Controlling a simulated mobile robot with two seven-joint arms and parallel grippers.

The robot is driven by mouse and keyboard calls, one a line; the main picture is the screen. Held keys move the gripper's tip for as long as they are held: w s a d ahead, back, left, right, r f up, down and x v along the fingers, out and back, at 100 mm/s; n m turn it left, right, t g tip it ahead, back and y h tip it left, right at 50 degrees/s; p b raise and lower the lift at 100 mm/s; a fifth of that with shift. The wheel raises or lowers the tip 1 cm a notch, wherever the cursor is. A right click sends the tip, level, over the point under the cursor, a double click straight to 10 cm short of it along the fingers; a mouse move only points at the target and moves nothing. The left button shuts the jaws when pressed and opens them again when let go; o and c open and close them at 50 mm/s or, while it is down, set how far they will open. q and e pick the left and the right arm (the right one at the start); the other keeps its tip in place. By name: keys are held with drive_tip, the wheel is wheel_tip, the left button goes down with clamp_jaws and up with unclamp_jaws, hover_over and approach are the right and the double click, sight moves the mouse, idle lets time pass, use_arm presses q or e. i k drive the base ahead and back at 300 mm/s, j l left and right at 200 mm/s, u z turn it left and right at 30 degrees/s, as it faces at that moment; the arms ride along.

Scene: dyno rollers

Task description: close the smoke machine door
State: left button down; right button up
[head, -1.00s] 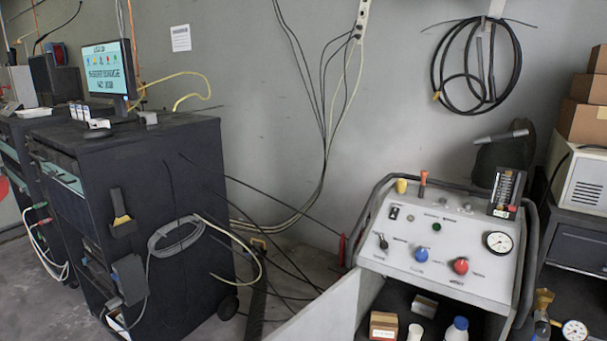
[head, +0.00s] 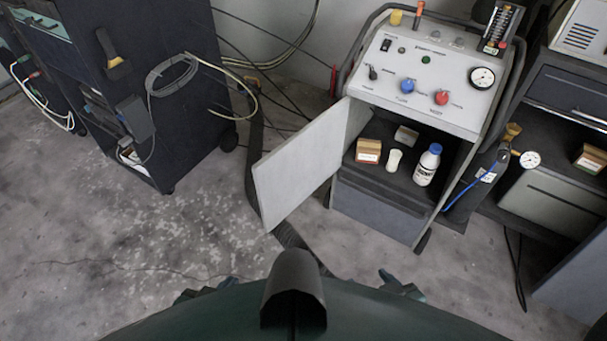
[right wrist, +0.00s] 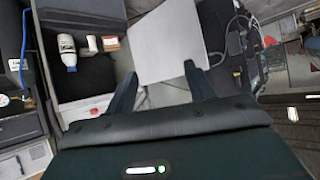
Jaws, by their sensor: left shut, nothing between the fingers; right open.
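The smoke machine (head: 432,68) is a white-topped cabinet with knobs and a gauge. Its pale flat door (head: 297,165) stands wide open, swung out to the left of the cabinet. The door also shows in the right wrist view (right wrist: 168,42), beyond my fingers. My right gripper (right wrist: 160,70) is open, with nothing between its fingers and apart from the door. In the head view it shows (head: 400,283) small at the bottom, below the cabinet. My left gripper (head: 205,289) is low at the bottom left, mostly hidden by my body, shut and empty.
A dark hose (head: 292,240) runs on the floor behind the door. A dark cabinet (head: 150,70) stands left. The floor (head: 170,240) between is clear.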

sight(286, 176)
drive_tip(key=k+z, duration=0.3)
drive_tip(key=k+l+z, duration=0.1)
drive_tip(key=z, duration=0.2)
drive_tip(key=j+z, duration=0.2)
drive_tip(key=z, duration=1.3)
drive_tip(key=k+j, duration=0.1)
drive_tip(key=j, duration=0.55)
drive_tip(key=k+j, duration=0.1)
drive_tip(key=j, duration=0.55)
drive_tip(key=k+j, duration=0.1)
drive_tip(key=j, duration=0.55)
drive_tip(key=k+j, duration=0.1)
drive_tip(key=j, duration=0.55)
drive_tip(key=k+j, duration=0.1)
drive_tip(key=j, duration=1.2)
drive_tip(key=k+z, duration=0.2)
drive_tip(key=k, duration=0.15)
